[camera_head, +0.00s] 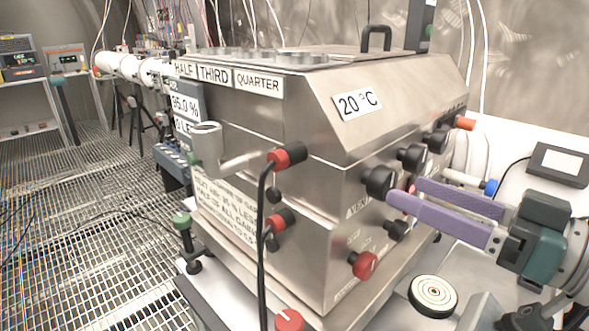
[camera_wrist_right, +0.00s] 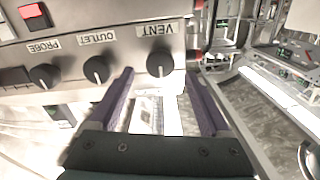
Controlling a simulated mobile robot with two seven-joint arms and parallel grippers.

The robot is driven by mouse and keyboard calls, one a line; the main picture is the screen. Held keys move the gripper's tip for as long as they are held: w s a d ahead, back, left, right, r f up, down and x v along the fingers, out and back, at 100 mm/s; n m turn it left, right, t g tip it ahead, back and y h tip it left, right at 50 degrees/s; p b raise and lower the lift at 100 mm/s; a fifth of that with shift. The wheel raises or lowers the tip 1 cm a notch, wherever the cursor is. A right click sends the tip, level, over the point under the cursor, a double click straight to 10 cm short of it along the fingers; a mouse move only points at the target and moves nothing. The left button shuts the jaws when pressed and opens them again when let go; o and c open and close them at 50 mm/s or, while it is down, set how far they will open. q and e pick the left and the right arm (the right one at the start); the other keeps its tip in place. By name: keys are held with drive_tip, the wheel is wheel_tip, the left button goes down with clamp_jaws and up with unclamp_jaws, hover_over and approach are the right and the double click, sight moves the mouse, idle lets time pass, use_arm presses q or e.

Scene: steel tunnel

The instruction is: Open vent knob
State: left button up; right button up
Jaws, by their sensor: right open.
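The vent knob (camera_head: 378,181) is a round black knob on the front panel of a steel box. It also shows in the right wrist view (camera_wrist_right: 160,62), beside the upside-down label VENT (camera_wrist_right: 158,30). My right gripper (camera_head: 405,192) has purple fingers and is open and empty. In the right wrist view, its fingertips (camera_wrist_right: 158,77) stand apart on either side of the knob's line, just short of it. I see no contact with the knob. The knob's pointer direction is hard to read. My left gripper is not in view.
The outlet knob (camera_wrist_right: 96,69) and probe knob (camera_wrist_right: 44,75) sit in the same row. A red knob (camera_head: 363,265) is lower on the steel box (camera_head: 330,240). A round white disc (camera_head: 433,295) lies below the gripper. A black cable hangs from red-and-black plugs (camera_head: 287,157).

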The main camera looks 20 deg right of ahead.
sight(391, 184)
drive_tip(key=shift+x, duration=2.4)
clamp_jaws()
